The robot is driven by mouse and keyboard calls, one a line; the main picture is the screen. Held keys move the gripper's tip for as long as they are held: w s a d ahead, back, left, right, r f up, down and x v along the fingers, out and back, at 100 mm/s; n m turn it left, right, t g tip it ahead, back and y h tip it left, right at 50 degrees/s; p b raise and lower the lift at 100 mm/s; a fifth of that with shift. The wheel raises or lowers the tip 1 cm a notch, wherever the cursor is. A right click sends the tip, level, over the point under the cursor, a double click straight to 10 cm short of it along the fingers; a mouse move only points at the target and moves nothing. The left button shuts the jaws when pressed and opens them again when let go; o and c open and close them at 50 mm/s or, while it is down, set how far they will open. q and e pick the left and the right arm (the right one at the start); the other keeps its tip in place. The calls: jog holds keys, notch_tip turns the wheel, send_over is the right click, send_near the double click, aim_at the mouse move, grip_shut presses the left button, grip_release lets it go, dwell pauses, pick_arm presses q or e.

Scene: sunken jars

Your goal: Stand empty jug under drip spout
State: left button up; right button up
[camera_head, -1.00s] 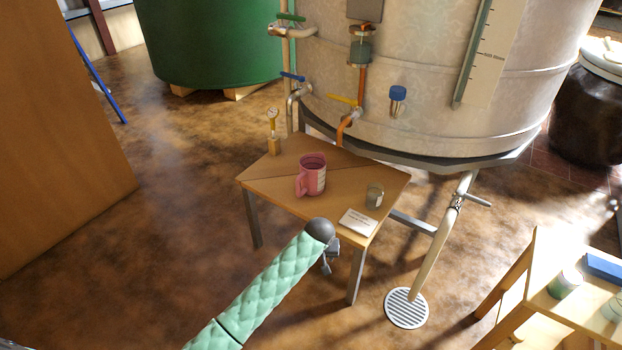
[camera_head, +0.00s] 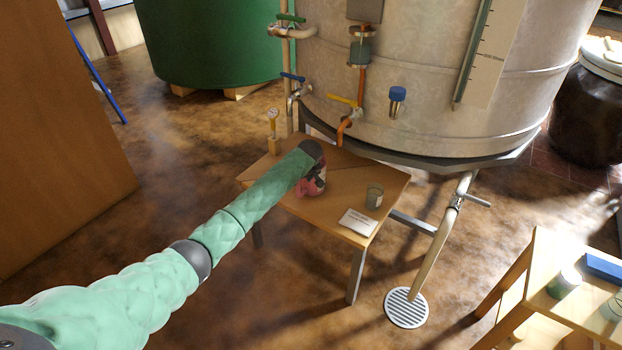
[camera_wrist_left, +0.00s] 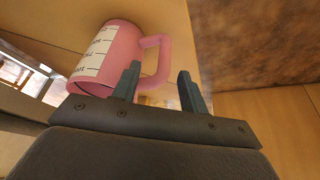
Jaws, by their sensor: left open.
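The pink jug (camera_head: 306,191) stands on the small wooden table (camera_head: 345,205), largely hidden behind my left arm in the head view. In the left wrist view the jug (camera_wrist_left: 112,50) shows its white scale label and its handle (camera_wrist_left: 160,60). My left gripper (camera_wrist_left: 159,70) is open, with the handle showing between its two fingers; I cannot tell whether they touch it. An orange spout (camera_head: 343,131) with a yellow lever comes out of the tank above the table's back edge. A blue-levered tap (camera_head: 294,92) is to its left. My right gripper is not in view.
A small grey-green cup (camera_head: 374,197) and a white card (camera_head: 358,221) are on the table's right side. A gauge on a wooden block (camera_head: 274,145) stands at the back left corner. The large pale tank (camera_head: 430,110) rises behind. A sloping pipe (camera_head: 435,250) reaches a floor drain.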

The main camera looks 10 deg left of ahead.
aim_at(299, 183)
pick_arm(q)
jog(key=x, duration=0.1)
jog(key=p+x, duration=0.1)
jog(key=x, duration=0.1)
jog(key=shift+a, duration=0.3)
jog(key=x, duration=0.3)
jog(key=shift+a+f, duration=0.1)
jog(key=shift+f, duration=0.2)
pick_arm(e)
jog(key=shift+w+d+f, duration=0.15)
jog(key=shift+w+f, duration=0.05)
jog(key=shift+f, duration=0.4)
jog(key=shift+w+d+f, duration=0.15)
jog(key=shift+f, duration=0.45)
pick_arm(q)
grip_shut()
